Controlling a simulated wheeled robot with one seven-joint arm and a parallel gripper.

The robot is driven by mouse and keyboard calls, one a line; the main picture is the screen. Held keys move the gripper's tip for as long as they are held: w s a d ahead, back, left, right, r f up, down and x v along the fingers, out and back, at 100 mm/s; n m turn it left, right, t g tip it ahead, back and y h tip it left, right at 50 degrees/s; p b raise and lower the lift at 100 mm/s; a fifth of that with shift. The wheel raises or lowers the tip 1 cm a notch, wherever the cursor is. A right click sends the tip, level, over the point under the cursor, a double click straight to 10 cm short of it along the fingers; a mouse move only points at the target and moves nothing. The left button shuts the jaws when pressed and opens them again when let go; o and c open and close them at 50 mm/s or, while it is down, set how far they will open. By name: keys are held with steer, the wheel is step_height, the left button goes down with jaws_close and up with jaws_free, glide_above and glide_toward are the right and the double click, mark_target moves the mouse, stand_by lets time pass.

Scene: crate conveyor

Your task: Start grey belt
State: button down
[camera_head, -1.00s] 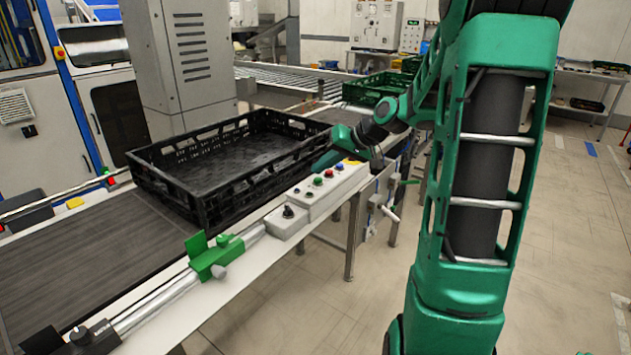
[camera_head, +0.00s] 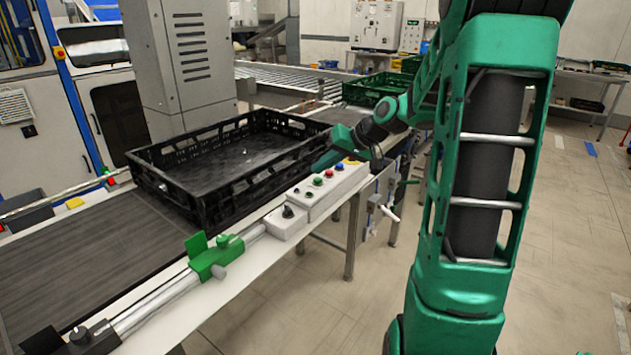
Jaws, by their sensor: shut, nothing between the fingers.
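The grey belt (camera_head: 85,262) runs from the lower left toward the back right. A black crate (camera_head: 185,203) sits on it. On the near rail is a light grey control box (camera_head: 322,193) with several coloured buttons, among them a green one (camera_head: 317,182) and a red one (camera_head: 328,174). A smaller box with a black knob (camera_head: 288,212) stands beside it. My gripper (camera_head: 322,162) is at the far end of the control box, between box and crate, low and near the buttons. Its fingers are small and partly hidden; I cannot tell whether it touches a button.
A grey column (camera_head: 180,65) stands behind the crate. A green clamp (camera_head: 212,258) sits on the near rail. Green crates (camera_head: 375,88) stand farther back by a roller conveyor (camera_head: 285,78). The floor to the right is clear.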

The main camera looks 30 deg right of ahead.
steer(key=shift+f, duration=0.15)
steer(key=shift+s+f, duration=0.1)
steer(key=shift+f, duration=0.1)
stand_by(0.3)
